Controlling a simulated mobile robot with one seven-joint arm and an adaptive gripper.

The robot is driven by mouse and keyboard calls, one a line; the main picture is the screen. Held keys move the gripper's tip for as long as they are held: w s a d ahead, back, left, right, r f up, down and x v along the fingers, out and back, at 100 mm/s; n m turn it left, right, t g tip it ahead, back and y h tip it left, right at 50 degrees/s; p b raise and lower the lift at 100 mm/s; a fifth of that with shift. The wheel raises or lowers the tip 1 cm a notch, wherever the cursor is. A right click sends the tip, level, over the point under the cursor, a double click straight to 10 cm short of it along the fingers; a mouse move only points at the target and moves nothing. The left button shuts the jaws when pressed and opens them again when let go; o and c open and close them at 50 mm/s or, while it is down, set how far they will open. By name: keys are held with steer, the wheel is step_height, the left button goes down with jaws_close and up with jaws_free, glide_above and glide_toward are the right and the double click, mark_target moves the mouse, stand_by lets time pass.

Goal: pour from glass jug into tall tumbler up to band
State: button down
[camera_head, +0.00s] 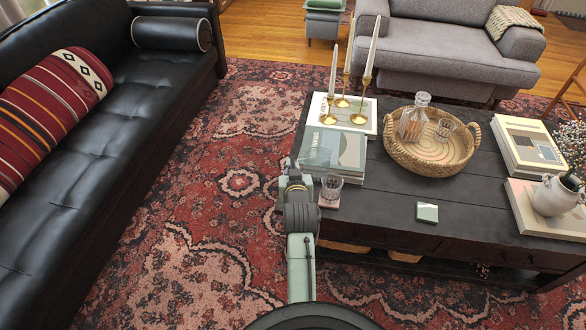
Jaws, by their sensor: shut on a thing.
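My gripper (297,168) is over the near left corner of the dark coffee table. It is shut on a clear glass vessel (319,157), which looks like the glass jug. The jug shows faintly against the stacked books, and its tilt and liquid level are hard to make out. A clear tumbler (331,187) stands upright on a pinkish coaster (328,203), just right of my gripper and nearer than the jug. Its band and any liquid in it are too small to tell. My wrist partly hides the fingers.
The coffee table (390,205) holds stacked books (340,148), brass candlesticks (358,118) with tall candles, and a woven tray (440,165) with a stoppered decanter (413,122) and another glass (445,129). A small pale coaster (427,212) lies front right. A black sofa (110,130) is left.

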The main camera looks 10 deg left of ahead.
steer(key=shift+w+r, duration=0.1)
steer(key=shift+w, duration=0.05)
steer(key=shift+f+b, duration=2)
steer(key=shift+f, duration=0.3)
steer(key=shift+a+r+m+y+p, duration=0.2)
steer(key=shift+r+m+y+p, duration=0.25)
steer(key=shift+r+p, duration=0.2)
steer(key=shift+s, duration=0.2)
steer(key=shift+a+r+m+g+y+p, duration=0.15)
steer(key=shift+r+m+g+y+p, duration=0.15)
steer(key=shift+r+m+p, duration=0.3)
steer(key=shift+f+b, duration=0.3)
steer(key=shift+f, duration=0.1)
steer(key=shift+r, duration=0.1)
stand_by(0.5)
